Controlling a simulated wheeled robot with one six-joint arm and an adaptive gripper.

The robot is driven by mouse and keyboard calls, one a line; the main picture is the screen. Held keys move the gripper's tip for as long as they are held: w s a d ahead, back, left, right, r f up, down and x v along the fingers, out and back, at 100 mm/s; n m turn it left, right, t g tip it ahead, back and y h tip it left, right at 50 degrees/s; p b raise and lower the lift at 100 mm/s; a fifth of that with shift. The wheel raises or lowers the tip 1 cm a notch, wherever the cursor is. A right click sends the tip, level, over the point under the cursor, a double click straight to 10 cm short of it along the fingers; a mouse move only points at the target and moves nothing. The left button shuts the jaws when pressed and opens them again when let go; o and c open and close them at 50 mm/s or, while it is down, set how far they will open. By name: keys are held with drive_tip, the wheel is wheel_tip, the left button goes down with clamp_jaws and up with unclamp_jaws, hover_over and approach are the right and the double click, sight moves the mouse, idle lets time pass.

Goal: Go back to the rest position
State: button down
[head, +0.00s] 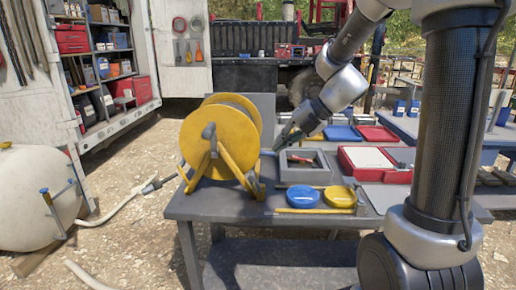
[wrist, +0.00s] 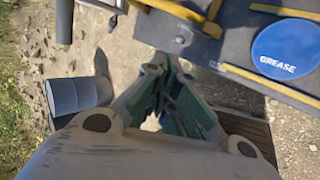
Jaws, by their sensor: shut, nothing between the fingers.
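My gripper (head: 286,139) is above the back of the grey work table (head: 228,205), just right of the yellow reel (head: 208,137). In the wrist view my gripper (wrist: 176,62) points past the table edge toward the ground, with green finger pads close together. It is shut with nothing in it. My arm comes down from the upper right in the head view.
A grey tray (head: 302,176), a blue lid (head: 303,196) and a yellow lid (head: 340,196) lie on the table right of the reel. A red box (head: 348,166) is further right. A white tank (head: 32,196) stands at left.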

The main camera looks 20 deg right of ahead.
drive_tip(key=s+d+f+n+g+h, duration=0.15)
drive_tip(key=s+n, duration=0.35)
drive_tip(key=n, duration=0.6)
drive_tip(key=s+d+f+n+g+h, duration=0.1)
drive_tip(key=s+d+n, duration=0.25)
drive_tip(key=n, duration=0.65)
drive_tip(key=s+d+r+n+t+h, duration=0.1)
drive_tip(key=s+d+r+n+h, duration=0.1)
drive_tip(key=s+n, duration=0.6)
drive_tip(key=s+d+r+n+t+h, duration=0.1)
drive_tip(key=s+d+r+n+h, duration=0.2)
drive_tip(key=s+n, duration=0.5)
drive_tip(key=shift+d+r+n, duration=0.8)
drive_tip(key=shift+r+n, duration=0.2)
drive_tip(key=shift+n, duration=0.6)
